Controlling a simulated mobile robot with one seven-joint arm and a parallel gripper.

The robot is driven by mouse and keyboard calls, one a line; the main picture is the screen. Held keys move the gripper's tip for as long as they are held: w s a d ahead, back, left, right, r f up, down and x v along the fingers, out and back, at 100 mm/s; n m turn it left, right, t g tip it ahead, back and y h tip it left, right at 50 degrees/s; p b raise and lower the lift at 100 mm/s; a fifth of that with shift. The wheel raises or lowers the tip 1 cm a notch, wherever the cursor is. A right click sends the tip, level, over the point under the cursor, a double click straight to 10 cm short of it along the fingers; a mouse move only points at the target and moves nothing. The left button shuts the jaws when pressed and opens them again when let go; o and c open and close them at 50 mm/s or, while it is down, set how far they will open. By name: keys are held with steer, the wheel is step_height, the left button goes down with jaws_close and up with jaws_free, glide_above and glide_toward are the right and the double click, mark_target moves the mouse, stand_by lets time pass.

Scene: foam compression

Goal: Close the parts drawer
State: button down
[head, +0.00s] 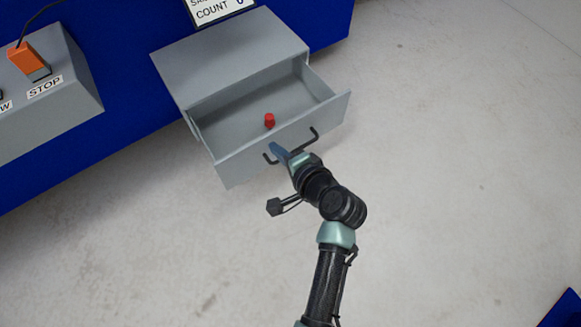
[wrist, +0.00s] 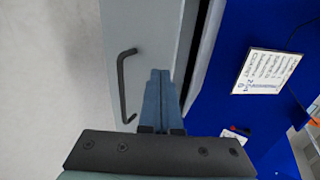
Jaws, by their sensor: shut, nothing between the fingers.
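The grey parts drawer (head: 232,170) stands pulled out of its grey cabinet (head: 230,55) in the head view. A small red part (head: 269,120) stands inside it. A dark bar handle (head: 313,137) runs across the drawer front; it also shows in the wrist view (wrist: 122,85). My gripper (head: 277,148) is shut and empty, with its blue fingers at the drawer front by the handle. In the wrist view the shut fingers (wrist: 158,75) lie over the grey drawer front, beside the handle. I cannot tell whether they touch the front.
The cabinet sits on a blue table (head: 120,120). A grey control box (head: 60,90) with an orange switch (head: 28,60) and a STOP label is at the left. A display sign (head: 215,8) stands behind the cabinet. The pale floor at right is clear.

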steer(key=shift+w+a, duration=0.55)
steer(key=shift+w, duration=0.2)
steer(key=shift+w, duration=0.1)
steer(key=shift+w+a, duration=0.25)
steer(key=w+a+b, duration=0.3)
steer(key=w+a, duration=0.6)
steer(key=w, duration=0.4)
steer(key=shift+w+a+r, duration=0.2)
steer(key=shift+w+a, duration=0.05)
steer(key=shift+a, duration=0.15)
